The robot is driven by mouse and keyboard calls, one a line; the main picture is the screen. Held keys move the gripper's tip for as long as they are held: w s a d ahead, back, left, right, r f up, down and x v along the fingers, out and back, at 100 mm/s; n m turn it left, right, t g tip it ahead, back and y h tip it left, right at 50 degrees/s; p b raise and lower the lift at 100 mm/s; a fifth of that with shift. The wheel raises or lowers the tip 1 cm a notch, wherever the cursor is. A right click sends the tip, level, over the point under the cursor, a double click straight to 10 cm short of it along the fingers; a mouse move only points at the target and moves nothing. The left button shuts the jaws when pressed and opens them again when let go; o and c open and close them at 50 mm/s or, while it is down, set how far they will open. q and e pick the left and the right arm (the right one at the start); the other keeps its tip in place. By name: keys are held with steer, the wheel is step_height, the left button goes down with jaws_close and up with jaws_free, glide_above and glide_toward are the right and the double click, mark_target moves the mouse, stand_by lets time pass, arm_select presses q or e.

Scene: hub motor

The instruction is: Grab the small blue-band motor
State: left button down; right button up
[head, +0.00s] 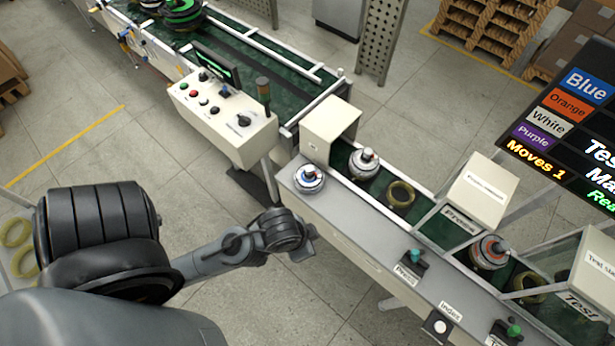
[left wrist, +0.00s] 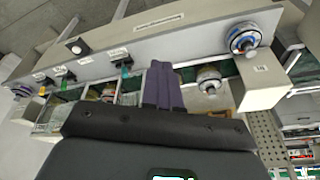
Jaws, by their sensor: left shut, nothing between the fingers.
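The small blue-band motor (head: 309,178) stands on the grey ledge at the left end of the conveyor, beside a cream box. It also shows in the left wrist view (left wrist: 243,38), up and to the right of my fingers. My left gripper (head: 306,240) is below the motor in the head view, just off the ledge's front edge and apart from the motor. Its fingers (left wrist: 163,86) are together in the left wrist view, with nothing seen between them. My right gripper is in neither view.
A white-banded motor (head: 364,163) and a tan ring (head: 401,195) sit on the green belt. A control panel (head: 222,112) stands left of the ledge. Press (head: 411,262) and test buttons line the ledge.

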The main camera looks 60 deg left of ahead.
arm_select(q)
steer(key=c, duration=0.7)
jaws_free()
steer(key=shift+o, duration=1.1)
steer(key=shift+d, duration=0.1)
